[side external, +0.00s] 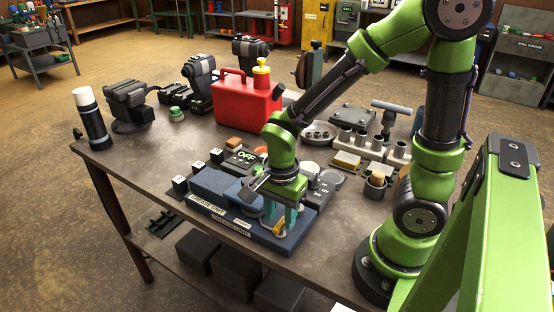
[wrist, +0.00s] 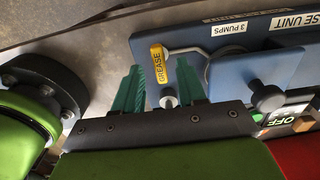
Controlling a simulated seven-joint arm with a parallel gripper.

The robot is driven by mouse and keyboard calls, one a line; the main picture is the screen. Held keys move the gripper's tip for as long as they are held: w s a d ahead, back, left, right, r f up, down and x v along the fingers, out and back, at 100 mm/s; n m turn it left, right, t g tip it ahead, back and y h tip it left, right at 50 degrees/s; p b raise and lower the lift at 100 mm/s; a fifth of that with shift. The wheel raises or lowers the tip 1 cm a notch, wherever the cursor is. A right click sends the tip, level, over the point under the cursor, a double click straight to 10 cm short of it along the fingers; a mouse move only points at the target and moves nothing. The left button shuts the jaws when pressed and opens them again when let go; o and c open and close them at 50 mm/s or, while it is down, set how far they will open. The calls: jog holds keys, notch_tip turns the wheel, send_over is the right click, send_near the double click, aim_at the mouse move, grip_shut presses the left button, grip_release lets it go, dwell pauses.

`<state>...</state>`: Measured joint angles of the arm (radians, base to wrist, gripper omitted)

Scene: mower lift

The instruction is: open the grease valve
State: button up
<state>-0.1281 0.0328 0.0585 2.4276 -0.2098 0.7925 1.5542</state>
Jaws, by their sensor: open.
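The blue grease unit (side external: 208,208) lies at the table's front edge, with labels on its front. In the wrist view its blue plate (wrist: 225,85) carries a "3 PUMPS" label. A bent silver valve lever (wrist: 190,49) with a yellow GREASE tag (wrist: 160,64) shows there. The yellow tag also shows in the side view (side external: 279,228). My gripper (side external: 282,218) points down over the unit's right end. Its teal fingers are open in the wrist view (wrist: 160,72), one on each side of the tag in the picture. Contact cannot be told.
A black OFF sign (side external: 245,156) stands behind the unit; a red jerrycan (side external: 245,98) is farther back. A blue block with a dark knob (wrist: 266,97) sits right of the lever. A pipe manifold (side external: 366,147) and cups crowd the right. The table's left front is mostly clear.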

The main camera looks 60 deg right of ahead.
jog(key=shift+f, duration=0.7)
grip_shut()
